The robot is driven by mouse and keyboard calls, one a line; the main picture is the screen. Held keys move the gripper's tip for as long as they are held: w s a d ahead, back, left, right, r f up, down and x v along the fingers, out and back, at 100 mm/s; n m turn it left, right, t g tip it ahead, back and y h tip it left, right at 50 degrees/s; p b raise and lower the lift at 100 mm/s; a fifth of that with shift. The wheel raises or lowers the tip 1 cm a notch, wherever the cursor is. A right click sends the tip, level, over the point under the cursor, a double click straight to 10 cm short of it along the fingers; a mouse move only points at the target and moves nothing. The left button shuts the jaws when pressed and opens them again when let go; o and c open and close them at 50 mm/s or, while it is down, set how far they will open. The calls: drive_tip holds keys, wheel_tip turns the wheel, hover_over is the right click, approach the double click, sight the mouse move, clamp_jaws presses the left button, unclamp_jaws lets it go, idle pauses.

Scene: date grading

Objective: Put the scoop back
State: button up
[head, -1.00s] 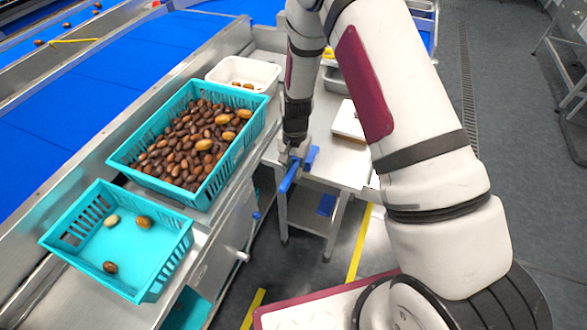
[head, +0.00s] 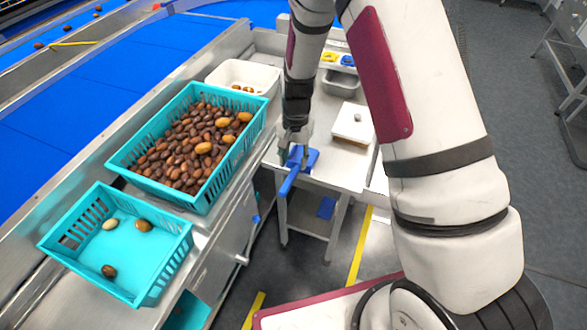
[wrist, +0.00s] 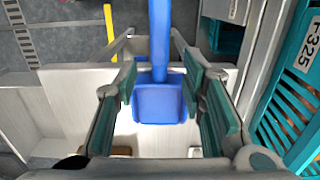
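The blue scoop (head: 290,180) is at the near left corner of the small steel side table (head: 345,178), its handle projecting past the edge toward the camera. In the wrist view, its square blue head (wrist: 160,104) and straight handle lie between my fingers. My gripper (head: 297,150) is directly above it, pointing down. In the wrist view, my gripper's teal finger pads (wrist: 163,85) stand apart, with a visible gap on both sides of the scoop. My gripper is open around it. Whether the scoop lies fully flat on the table is hard to tell.
A teal crate of dates (head: 127,168) and a teal crate with a few dates (head: 120,270) stand left, beside the blue belt (head: 70,120). A white tub (head: 262,72) is behind. A white-lidded box (head: 354,120) and a steel pan (head: 341,83) are on the side table.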

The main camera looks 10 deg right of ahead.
wheel_tip(320, 180, up, 6)
drive_tip(key=r, duration=0.1)
wheel_tip(320, 180, up, 11)
drive_tip(key=n+t, duration=0.1)
drive_tip(key=n, duration=0.1)
hover_over(295, 170)
drive_tip(key=s, duration=0.3)
drive_tip(key=s+d+r+n+t, duration=0.1)
drive_tip(key=s+d+r, duration=0.1)
drive_tip(key=s+r, duration=0.5)
drive_tip(key=s+d+r+n+t, duration=0.1)
drive_tip(key=s+r, duration=0.3)
drive_tip(key=s, duration=0.4)
drive_tip(key=s+d+r+n+t, duration=0.2)
drive_tip(key=s+r, duration=0.3)
drive_tip(key=s, duration=0.3)
drive_tip(key=shift+r+n, duration=0.15)
drive_tip(key=shift+n, duration=0.45)
drive_tip(key=shift+s, duration=0.15)
